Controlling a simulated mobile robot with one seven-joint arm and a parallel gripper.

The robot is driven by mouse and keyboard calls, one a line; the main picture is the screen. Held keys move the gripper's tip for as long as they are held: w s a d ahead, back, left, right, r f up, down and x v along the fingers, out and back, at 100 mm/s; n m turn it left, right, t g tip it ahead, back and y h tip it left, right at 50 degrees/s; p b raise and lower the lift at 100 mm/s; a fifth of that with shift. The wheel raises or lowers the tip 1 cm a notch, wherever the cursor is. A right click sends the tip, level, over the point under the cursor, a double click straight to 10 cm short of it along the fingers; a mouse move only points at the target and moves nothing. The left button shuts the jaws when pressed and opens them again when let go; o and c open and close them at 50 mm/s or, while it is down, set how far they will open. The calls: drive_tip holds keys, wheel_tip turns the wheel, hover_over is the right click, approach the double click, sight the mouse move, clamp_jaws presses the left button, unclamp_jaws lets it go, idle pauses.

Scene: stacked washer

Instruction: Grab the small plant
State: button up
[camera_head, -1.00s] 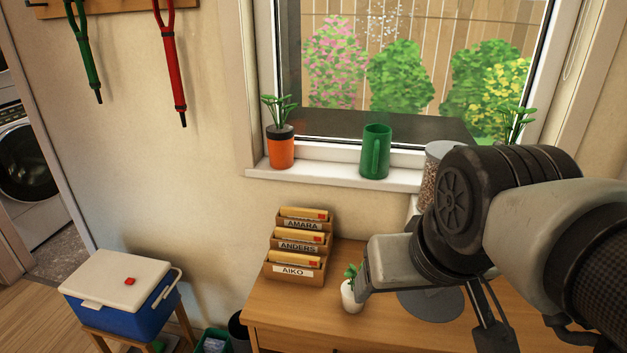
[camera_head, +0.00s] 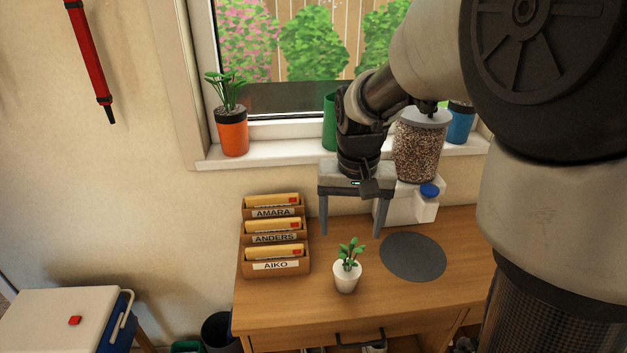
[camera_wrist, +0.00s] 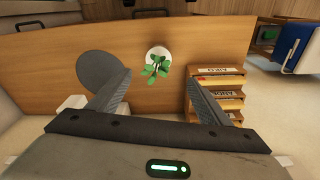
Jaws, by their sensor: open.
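The small plant (camera_head: 346,268) has green leaves and a white pot, and stands upright on the wooden table (camera_head: 290,310), right of the letter rack. My gripper (camera_head: 350,232) is open and empty above the table, a little behind the plant in the head view, with its fingers pointing down. In the wrist view the plant (camera_wrist: 157,62) shows between the lines of the two fingers (camera_wrist: 155,95), beyond their tips. No contact with it shows.
A letter rack (camera_head: 274,238) stands left of the plant, and a flat grey disc (camera_head: 413,257) lies right of it. A seed dispenser (camera_head: 418,150) stands behind. The sill holds an orange pot (camera_head: 232,131), a green mug (camera_head: 329,122) and a blue pot (camera_head: 461,122).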

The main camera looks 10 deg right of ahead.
sight(347, 269)
drive_tip(key=f+b, duration=0.1)
drive_tip(key=f, duration=0.4)
drive_tip(key=w+f+b, duration=0.1)
drive_tip(key=f, duration=0.5)
drive_tip(key=w+f+b, duration=0.1)
drive_tip(key=f, duration=0.5)
drive_tip(key=shift+d+b, duration=0.4)
drive_tip(key=shift+c, duration=0.5)
drive_tip(key=c, duration=1.1)
